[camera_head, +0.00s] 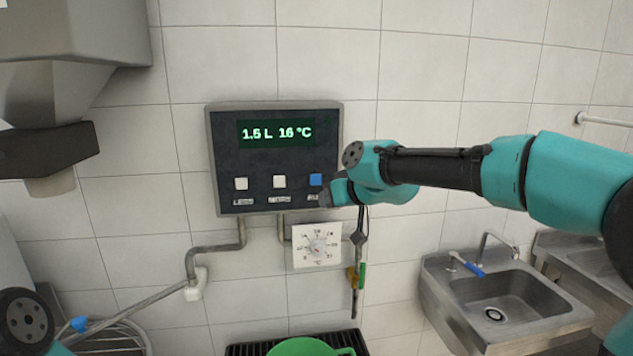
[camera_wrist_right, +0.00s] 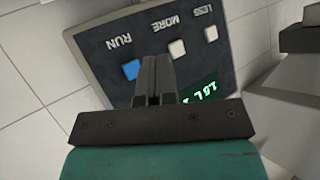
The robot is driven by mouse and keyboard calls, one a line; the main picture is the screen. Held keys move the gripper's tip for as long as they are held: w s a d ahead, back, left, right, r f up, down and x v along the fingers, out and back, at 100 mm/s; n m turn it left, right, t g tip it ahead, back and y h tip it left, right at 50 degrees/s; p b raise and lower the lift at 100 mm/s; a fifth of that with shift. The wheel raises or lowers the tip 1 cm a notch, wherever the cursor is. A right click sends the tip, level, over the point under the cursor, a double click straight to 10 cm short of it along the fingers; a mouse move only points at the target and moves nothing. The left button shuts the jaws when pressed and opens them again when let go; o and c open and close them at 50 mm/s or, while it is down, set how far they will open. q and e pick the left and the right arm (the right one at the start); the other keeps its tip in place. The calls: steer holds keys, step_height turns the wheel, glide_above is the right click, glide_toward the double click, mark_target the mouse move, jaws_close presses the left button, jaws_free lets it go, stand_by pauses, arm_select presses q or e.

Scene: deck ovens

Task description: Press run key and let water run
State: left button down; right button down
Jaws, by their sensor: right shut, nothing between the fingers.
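The dark control panel (camera_head: 264,158) is on the tiled wall, and its green display reads 1.5 L 16 °C. It has two white keys, labelled LESS and MORE in the right wrist view, and a blue RUN key (camera_head: 316,180). The blue key also shows in the right wrist view (camera_wrist_right: 131,69). My right gripper (camera_head: 326,196) is shut and empty, at the panel's lower right by the blue key. In the right wrist view its fingertips (camera_wrist_right: 153,60) are beside the blue key; I cannot tell whether they touch. A green vessel (camera_head: 300,347) sits below, cut off by the frame. My left gripper is not in view.
A white dial (camera_head: 317,246) is mounted under the panel, with pipes (camera_head: 220,248) running from the panel. A hose with a green-handled valve (camera_head: 361,275) hangs beside it. A steel sink (camera_head: 500,296) stands at the right.

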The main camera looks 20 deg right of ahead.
mark_target(320, 184)
steer(key=shift+w+d, duration=0.2)
steer(key=shift+w, duration=2)
steer(key=shift+w+d, duration=0.15)
steer(key=shift+w, duration=2)
steer(key=shift+w, duration=0.1)
steer(key=shift+w, duration=0.3)
steer(key=shift+w+d, duration=0.1)
steer(key=shift+w, duration=0.35)
steer(key=shift+s, duration=0.85)
steer(key=s, duration=0.5)
steer(key=shift+a, duration=0.3)
